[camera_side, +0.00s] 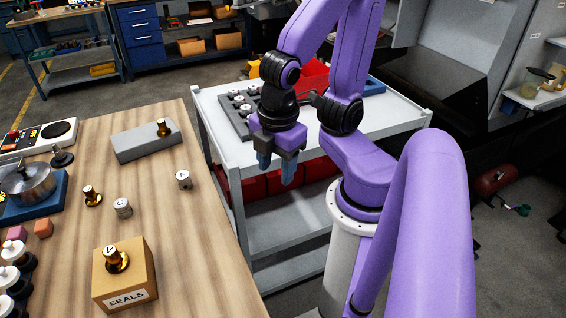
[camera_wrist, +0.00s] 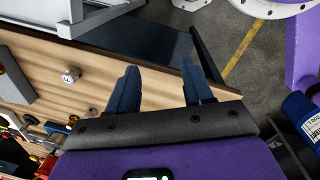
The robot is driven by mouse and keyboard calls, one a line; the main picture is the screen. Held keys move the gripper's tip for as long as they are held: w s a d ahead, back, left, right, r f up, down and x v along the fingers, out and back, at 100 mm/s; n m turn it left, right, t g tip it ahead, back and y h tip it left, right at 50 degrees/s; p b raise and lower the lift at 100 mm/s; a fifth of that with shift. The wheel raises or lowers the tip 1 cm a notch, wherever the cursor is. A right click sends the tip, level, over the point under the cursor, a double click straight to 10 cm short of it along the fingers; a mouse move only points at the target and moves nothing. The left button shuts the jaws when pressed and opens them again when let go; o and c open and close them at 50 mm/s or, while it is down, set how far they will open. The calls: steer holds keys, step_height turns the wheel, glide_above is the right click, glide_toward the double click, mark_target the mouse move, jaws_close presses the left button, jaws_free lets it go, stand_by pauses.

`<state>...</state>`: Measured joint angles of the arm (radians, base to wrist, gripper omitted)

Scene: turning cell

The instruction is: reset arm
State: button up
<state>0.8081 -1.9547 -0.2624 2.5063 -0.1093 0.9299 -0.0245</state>
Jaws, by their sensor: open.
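My gripper (camera_side: 276,168) has blue fingers that are spread apart with nothing between them. In the side view it points down, in front of the white cart and right of the wooden table's edge. It also shows in the wrist view (camera_wrist: 160,88), where both fingers are apart and empty. My purple arm is bent, with the gripper hanging clear of the table and the cart top.
The wooden table (camera_side: 160,215) holds a SEALS box (camera_side: 125,278), a grey block (camera_side: 146,141), small metal cylinders (camera_side: 123,208) and brass pieces (camera_side: 92,196). The white cart (camera_side: 400,112) carries a grey tray (camera_side: 232,118) and a red bin (camera_side: 312,78).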

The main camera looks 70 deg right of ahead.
steer(key=shift+s+a+r+m+g+y, duration=0.15)
steer(key=shift+s+r+m+y, duration=0.1)
steer(key=shift+s+m, duration=0.15)
steer(key=shift+s+d+r+m+g+y, duration=0.15)
steer(key=shift+s+m+y, duration=0.1)
steer(key=shift+s+m, duration=0.15)
